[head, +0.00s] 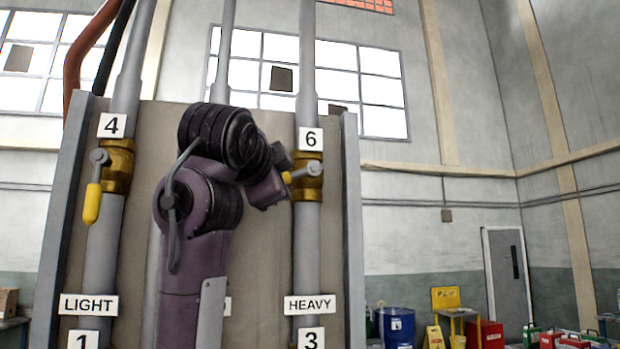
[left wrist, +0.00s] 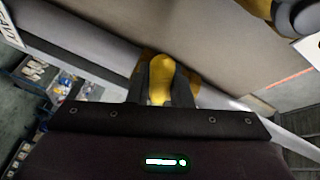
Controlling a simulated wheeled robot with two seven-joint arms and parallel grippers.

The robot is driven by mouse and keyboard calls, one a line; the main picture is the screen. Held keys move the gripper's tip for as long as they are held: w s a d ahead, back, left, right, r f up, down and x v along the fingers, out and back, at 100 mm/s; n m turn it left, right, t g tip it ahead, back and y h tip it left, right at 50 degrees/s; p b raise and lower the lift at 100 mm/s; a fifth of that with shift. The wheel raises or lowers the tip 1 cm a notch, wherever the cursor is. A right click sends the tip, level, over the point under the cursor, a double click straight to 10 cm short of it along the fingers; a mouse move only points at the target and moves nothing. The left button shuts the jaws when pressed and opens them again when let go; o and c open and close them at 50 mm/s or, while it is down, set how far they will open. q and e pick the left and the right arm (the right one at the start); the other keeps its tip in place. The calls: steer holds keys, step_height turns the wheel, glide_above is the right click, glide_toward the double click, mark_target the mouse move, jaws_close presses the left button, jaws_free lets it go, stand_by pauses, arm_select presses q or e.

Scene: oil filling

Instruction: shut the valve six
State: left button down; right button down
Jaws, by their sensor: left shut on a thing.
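Valve six is a brass valve (head: 308,188) on the right grey pipe, under the label "6" (head: 310,139). Its lever has a grey pivot and a yellow grip (head: 287,178), and it points left, roughly crosswise to the upright pipe. My left gripper (head: 280,178) is at the grip end of this lever, with its arm in front of the panel. In the left wrist view the yellow grip (left wrist: 160,80) sits between the dark fingers of my left gripper (left wrist: 161,90), which are shut on it. My right gripper is in neither view.
Valve four (head: 118,165) is on the left pipe, its yellow lever hanging down along the pipe. Labels "LIGHT" (head: 88,305) and "HEAVY" (head: 310,305) are lower on the panel. A blue barrel (head: 397,326) and red containers stand on the floor at the right.

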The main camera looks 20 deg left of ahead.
arm_select(q)
steer(key=shift+r+m, duration=0.4)
steer(key=shift+r, duration=0.1)
steer(key=shift+s+a+r+m+g+p, duration=0.15)
steer(key=shift+r+m+g+p, duration=0.5)
steer(key=shift+m+p, duration=0.35)
steer(key=shift+m, duration=0.3)
steer(key=shift+r+g, duration=0.1)
steer(key=shift+g, duration=0.15)
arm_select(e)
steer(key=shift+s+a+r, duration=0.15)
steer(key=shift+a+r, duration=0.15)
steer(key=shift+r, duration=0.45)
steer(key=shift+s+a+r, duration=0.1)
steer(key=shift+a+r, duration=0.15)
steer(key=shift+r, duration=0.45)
arm_select(q)
steer(key=c, duration=1.3)
jaws_free()
